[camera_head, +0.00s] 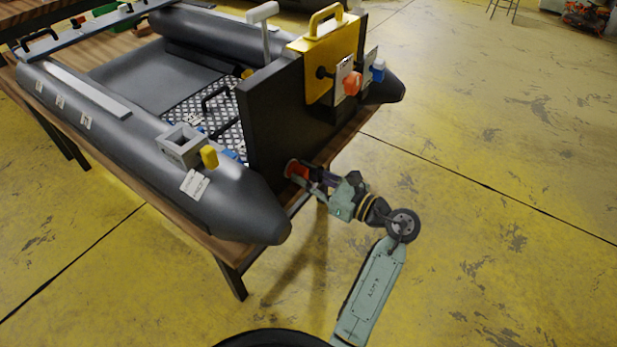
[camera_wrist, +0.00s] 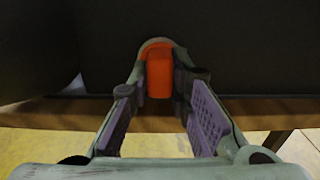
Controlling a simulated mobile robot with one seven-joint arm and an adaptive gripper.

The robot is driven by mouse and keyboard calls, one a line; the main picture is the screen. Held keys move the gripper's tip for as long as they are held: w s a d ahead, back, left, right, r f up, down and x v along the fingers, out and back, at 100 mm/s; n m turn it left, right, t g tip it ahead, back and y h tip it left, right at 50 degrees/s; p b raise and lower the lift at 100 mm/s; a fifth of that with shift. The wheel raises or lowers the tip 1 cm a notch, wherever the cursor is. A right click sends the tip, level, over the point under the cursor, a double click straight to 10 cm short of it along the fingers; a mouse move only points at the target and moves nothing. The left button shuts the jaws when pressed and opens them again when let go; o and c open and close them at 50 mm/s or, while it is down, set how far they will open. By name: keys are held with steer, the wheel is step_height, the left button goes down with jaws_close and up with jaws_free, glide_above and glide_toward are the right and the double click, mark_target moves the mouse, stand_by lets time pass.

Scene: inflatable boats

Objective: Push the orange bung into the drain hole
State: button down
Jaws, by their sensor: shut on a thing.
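The orange bung (camera_head: 293,169) is at the lower part of the boat's black transom (camera_head: 268,135), near the outer end of the grey tube. It also shows in the wrist view (camera_wrist: 159,77), between my fingertips and up against the dark board. My gripper (camera_head: 303,175) is shut on the bung, with one finger on each side of it. The drain hole cannot be seen; the bung and fingertips cover that spot. I cannot tell how far in the bung sits.
The grey boat tube (camera_head: 235,205) lies close to the left of my gripper. The wooden table edge (camera_wrist: 260,112) runs just below it. A yellow plate with a handle (camera_head: 325,50) and an orange knob (camera_head: 351,84) are higher on the transom.

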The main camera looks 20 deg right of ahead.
steer(key=c, duration=1.4)
jaws_free()
steer(key=v, duration=1.2)
steer(key=shift+d, duration=0.1)
